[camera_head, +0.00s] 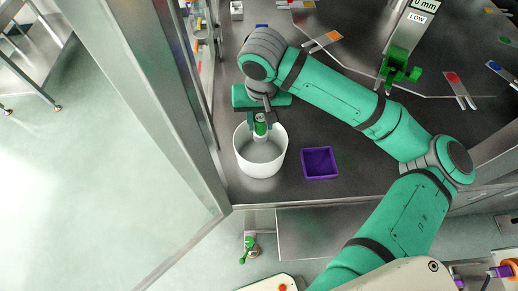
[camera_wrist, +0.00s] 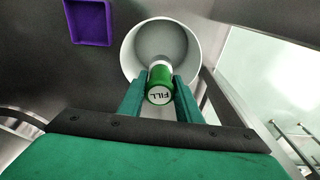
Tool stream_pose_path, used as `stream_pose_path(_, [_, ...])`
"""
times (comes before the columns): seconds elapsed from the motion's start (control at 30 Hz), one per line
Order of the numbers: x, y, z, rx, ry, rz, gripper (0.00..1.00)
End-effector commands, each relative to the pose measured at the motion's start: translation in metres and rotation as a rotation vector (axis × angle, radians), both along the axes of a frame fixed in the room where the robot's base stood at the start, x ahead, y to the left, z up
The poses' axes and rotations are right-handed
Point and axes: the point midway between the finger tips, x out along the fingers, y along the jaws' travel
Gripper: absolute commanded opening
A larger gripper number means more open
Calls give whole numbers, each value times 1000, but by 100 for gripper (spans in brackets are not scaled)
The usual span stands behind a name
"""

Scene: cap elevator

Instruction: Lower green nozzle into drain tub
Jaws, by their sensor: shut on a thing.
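The drain tub (camera_head: 245,163) is a white round bucket near the front left of the dark counter; it also shows in the wrist view (camera_wrist: 132,50). My gripper (camera_head: 262,119) points down over the tub's far rim. In the wrist view my gripper (camera_wrist: 160,92) is shut on the green nozzle (camera_wrist: 160,86), a short green cylinder with a round end cap marked FILL and a pale part beyond it. In the head view the nozzle (camera_head: 260,128) hangs upright at the tub's mouth. I cannot tell how deep its lower end is, or whether it touches the wall.
A square purple bin (camera_head: 320,163) stands on the counter just right of the tub. A metal post and glass panel run close along the tub's left side. A green fitting (camera_head: 398,68) hangs under a LOW gauge. Coloured tags lie farther back. The counter's front edge is near.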

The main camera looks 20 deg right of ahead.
Motion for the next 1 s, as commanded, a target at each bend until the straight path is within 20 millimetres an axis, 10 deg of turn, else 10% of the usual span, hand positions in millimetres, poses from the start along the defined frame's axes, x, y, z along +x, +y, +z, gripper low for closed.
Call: stream_pose_path(1.0, [0, 0, -44, 1, 1, 0, 1])
